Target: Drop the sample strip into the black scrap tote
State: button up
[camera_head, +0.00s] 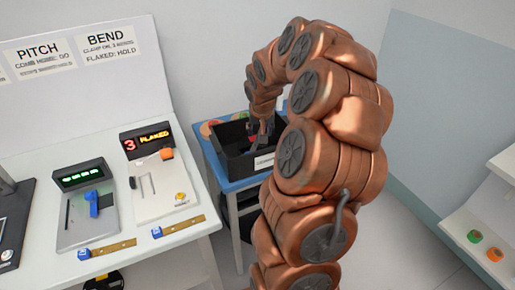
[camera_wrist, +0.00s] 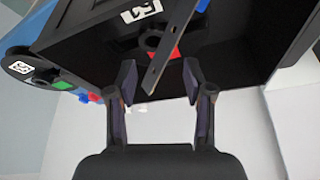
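The black scrap tote (camera_head: 236,168) stands on a blue-topped table in the head view. Its dark walls (camera_wrist: 85,28) fill the upper part of the wrist view. My gripper (camera_head: 262,130) is over the tote, partly hidden by my arm. In the wrist view my gripper (camera_wrist: 160,82) has its two fingers apart. A narrow dark strip with holes (camera_wrist: 174,42), which looks like the sample strip, slants across the gap between the fingertips. Clear space shows on both sides of it, and neither finger appears to touch it. A red piece (camera_wrist: 163,53) shows behind the strip.
A white bench (camera_head: 130,235) with a PITCH station (camera_head: 85,205) and a BEND station (camera_head: 160,185) stands at left. The BEND display reads 3 FLAKED. A white shelf (camera_head: 480,215) with green and orange round items is at right. Colored discs lie behind the tote.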

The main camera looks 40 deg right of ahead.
jog(key=shift+r, duration=0.1)
jog(key=v, duration=1.1)
jog(key=shift+s+a+r, duration=0.15)
jog(key=shift+a+r, duration=0.05)
jog(key=shift+r, duration=0.15)
jog(key=s+a+f+n+g+y, duration=0.1)
jog(key=s+a+n, duration=0.15)
jog(key=a, duration=0.75)
jog(key=s+a+f+n+g+y, duration=0.15)
jog(key=s+a, duration=0.25)
jog(key=a, duration=0.6)
jog(key=s+a+f+n+g, duration=0.1)
jog(key=s+a+n, duration=0.1)
jog(key=s+a, duration=0.4)
jog(key=s+a+f+n+g, duration=0.1)
jog(key=s+a, duration=0.5)
jog(key=s, duration=0.6)
jog(key=shift+a+f+n+g+p, duration=0.2)
jog(key=shift+f+n+g+p, duration=0.25)
jog(key=shift+f, duration=0.35)
